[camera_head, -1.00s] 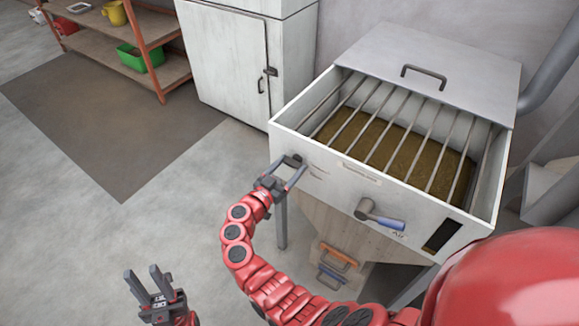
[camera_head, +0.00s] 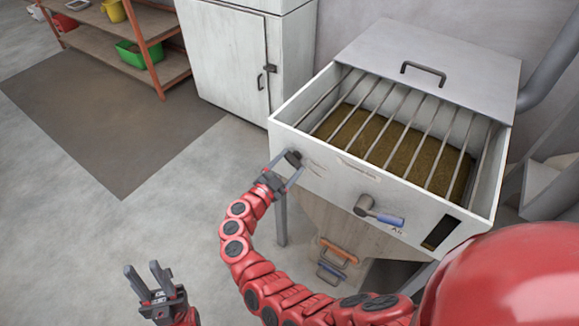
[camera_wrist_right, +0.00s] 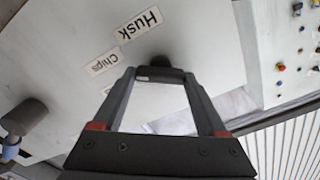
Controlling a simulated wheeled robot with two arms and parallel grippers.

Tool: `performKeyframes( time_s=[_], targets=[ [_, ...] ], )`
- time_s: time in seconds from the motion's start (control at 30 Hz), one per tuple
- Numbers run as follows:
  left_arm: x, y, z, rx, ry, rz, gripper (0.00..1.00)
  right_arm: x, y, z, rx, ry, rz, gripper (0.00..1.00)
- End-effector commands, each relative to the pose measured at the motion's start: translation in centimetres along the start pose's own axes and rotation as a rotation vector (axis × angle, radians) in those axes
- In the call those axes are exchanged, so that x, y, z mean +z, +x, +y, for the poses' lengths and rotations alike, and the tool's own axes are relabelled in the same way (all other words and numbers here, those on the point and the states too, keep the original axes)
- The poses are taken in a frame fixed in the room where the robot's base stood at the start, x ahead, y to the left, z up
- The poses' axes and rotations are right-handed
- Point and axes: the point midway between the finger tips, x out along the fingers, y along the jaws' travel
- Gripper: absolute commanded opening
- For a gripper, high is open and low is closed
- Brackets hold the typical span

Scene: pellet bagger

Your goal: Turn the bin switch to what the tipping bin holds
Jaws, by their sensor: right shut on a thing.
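The tipping bin (camera_head: 325,178) is a pale metal box with a bar grate on top and brown, grainy material (camera_head: 388,142) under the bars. The bin switch (camera_head: 293,157) is a small dark knob at the left of its front panel. My right gripper (camera_head: 284,166) is shut on the switch, one finger on each side. In the right wrist view the dark switch (camera_wrist_right: 160,72) sits between the fingertips. Labels "Husk" (camera_wrist_right: 139,25) and "Chips" (camera_wrist_right: 103,61) are beside it; I cannot tell where the switch points. My left gripper (camera_head: 150,284) is open and empty above the floor.
A grey lever with a blue grip (camera_head: 385,217) sticks out of the bin front, right of the switch. Orange and blue handles (camera_head: 335,255) are below. A white cabinet (camera_head: 225,55) and a shelf (camera_head: 120,40) stand behind left. The floor at left is clear.

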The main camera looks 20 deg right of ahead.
Motion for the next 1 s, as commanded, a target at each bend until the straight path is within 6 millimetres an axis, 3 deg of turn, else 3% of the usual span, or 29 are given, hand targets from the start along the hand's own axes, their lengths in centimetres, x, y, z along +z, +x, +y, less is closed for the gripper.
performKeyframes(
  time_s=[0.03,0.7,1.0],
  targets=[
    [0.2,-1.1,0.1,0.000,0.000,0.000,0.35,0.4,0.0,0.3,0.000,0.046,0.001,0.19],
    [1.5,-8.8,0.4,0.000,0.000,0.000,0.35,0.5,0.0,0.6,0.002,0.673,0.003,0.19],
    [1.9,-11.5,0.6,0.000,0.000,0.000,0.35,0.5,0.0,0.5,-0.002,0.881,-0.001,0.19]
  ],
)
